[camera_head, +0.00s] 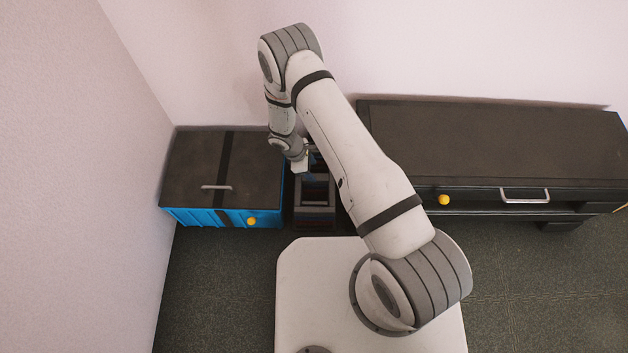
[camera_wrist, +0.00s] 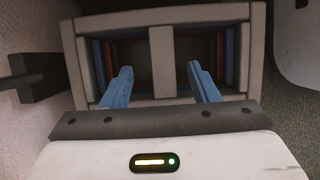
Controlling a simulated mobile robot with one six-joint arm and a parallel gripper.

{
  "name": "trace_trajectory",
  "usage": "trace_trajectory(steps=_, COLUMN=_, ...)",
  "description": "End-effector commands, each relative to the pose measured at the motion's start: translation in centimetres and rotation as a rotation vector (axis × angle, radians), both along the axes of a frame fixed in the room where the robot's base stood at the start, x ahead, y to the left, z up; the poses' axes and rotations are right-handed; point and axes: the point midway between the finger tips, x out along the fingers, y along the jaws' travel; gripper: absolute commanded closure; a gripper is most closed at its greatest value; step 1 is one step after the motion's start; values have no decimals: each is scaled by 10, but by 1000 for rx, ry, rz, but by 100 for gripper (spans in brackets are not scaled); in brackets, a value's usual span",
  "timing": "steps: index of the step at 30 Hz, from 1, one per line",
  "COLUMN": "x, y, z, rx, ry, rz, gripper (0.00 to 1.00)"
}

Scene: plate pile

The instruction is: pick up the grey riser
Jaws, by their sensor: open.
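A grey frame-like piece, which looks like the grey riser (camera_wrist: 161,15), fills the upper part of the wrist view. It has an outer border and a bar across its middle, with blue, red and dark layers inside. It also shows in the head view (camera_head: 315,211), low between the blue chest and the dark bench, partly hidden by my arm. My gripper (camera_wrist: 158,72) is open. Its two blue fingers point at the riser, one on each side of the middle bar. I cannot tell whether they touch it. My gripper is small in the head view (camera_head: 303,165).
A blue chest (camera_head: 195,217) with a dark lid, a handle and a yellow ball-like knob (camera_head: 252,221) stands close on the left. A dark bench (camera_head: 490,140) with a drawer handle (camera_head: 525,195) stands on the right. Walls close off the back and left. The right-front floor is clear.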

Motion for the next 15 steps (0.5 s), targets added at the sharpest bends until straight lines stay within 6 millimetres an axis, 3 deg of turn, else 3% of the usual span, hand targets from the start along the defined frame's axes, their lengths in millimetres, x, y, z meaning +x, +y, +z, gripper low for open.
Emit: trace_trajectory(steps=15, x=-4, y=-15, z=-58, rx=0, ry=-2, rz=-3, gripper=45)
